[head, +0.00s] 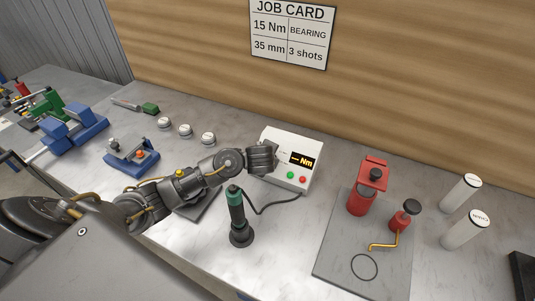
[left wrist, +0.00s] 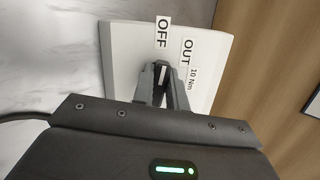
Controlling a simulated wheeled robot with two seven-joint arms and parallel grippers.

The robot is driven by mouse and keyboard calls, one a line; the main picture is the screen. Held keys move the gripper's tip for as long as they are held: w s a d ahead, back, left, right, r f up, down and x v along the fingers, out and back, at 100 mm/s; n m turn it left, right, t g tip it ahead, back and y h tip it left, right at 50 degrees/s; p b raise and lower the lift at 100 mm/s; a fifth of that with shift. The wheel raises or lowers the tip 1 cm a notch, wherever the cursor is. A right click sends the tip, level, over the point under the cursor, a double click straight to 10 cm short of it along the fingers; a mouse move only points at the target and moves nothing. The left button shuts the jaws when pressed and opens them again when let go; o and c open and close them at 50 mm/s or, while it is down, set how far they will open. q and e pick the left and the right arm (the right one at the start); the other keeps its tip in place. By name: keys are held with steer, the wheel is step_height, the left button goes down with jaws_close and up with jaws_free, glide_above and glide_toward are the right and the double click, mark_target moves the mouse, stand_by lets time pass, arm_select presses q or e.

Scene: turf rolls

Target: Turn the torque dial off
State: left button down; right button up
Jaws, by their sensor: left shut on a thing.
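The white controller box (head: 290,147) stands on the bench with an amber display (head: 302,159) showing dashes and "Nm", plus a green and a red button. In the left wrist view its white face (left wrist: 122,48) carries the labels "OFF", "OUT" and "10 Nm". My left gripper (head: 272,156) reaches the box's left part. In the left wrist view its fingers (left wrist: 162,76) are closed together at the face, just below the "OFF" label, shut on the torque dial. My right gripper is not in view.
A green-and-black driver (head: 236,213) stands upright before the box, its cable running to it. Two white cylinders (head: 461,193) stand farther right. Blue fixtures and several white-topped discs lie left.

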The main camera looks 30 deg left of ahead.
arm_select(q)
steer(key=shift+n+p, duration=0.35)
steer(key=shift+n, duration=0.25)
steer(key=c, duration=1.4)
jaws_free()
steer(key=p+v, duration=0.1)
steer(key=v, duration=0.9)
steer(key=shift+r, duration=0.35)
steer(key=shift+s+d, duration=0.1)
steer(key=shift+s, duration=0.05)
